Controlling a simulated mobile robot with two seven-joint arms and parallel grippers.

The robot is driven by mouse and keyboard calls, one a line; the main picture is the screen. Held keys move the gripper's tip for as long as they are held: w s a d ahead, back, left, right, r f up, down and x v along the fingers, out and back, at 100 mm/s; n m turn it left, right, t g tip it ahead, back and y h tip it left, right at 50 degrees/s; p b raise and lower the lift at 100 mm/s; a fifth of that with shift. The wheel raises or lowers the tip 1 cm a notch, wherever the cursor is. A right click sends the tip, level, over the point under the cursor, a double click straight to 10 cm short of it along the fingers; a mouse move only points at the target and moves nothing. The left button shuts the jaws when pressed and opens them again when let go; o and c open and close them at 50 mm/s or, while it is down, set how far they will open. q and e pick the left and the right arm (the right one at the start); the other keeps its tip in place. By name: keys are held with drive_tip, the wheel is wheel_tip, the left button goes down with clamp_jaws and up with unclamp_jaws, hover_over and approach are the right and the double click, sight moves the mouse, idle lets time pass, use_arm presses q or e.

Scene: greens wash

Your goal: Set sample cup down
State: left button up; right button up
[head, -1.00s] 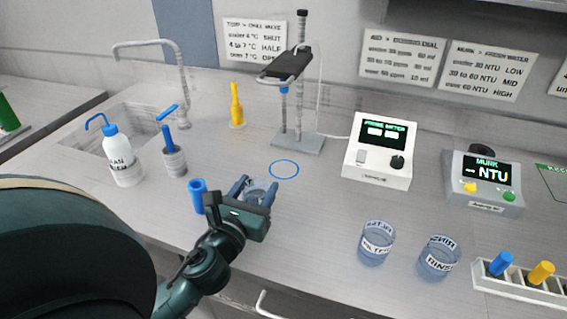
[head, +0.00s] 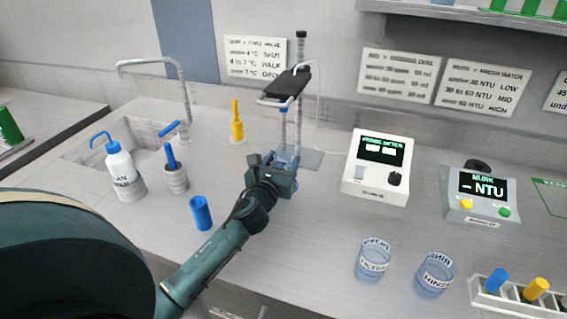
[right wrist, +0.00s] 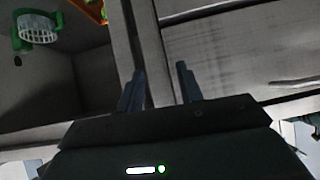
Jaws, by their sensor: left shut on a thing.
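The sample cup (head: 288,163) is a clear cup, partly hidden by my left gripper (head: 275,160) in the head view. My left gripper is shut on it, in front of the stand's probe. I cannot tell whether the cup touches the bench. The blue ring on the bench is hidden behind my gripper. My right gripper (right wrist: 162,85) shows in the right wrist view with its two fingers apart and nothing between them.
The probe stand (head: 298,105) rises just behind the cup. The white meter (head: 378,170) stands to the right, the murk meter (head: 478,195) farther right. Labelled cups (head: 373,260) stand at front right. A blue cylinder (head: 200,213) and wash bottle (head: 122,172) are at left.

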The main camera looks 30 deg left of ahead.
use_arm(q)
drive_tip(key=shift+w+a+f, duration=0.15)
drive_tip(key=shift+w+f, duration=0.25)
drive_tip(key=shift+w, duration=0.2)
drive_tip(key=shift+f, duration=0.35)
drive_tip(key=shift+f+b, duration=0.1)
drive_tip(key=shift+b, duration=0.2)
drive_tip(key=o, duration=1.1)
drive_tip(key=shift+s, duration=0.15)
drive_tip(key=v, duration=1.2)
drive_tip(key=shift+b, duration=0.4)
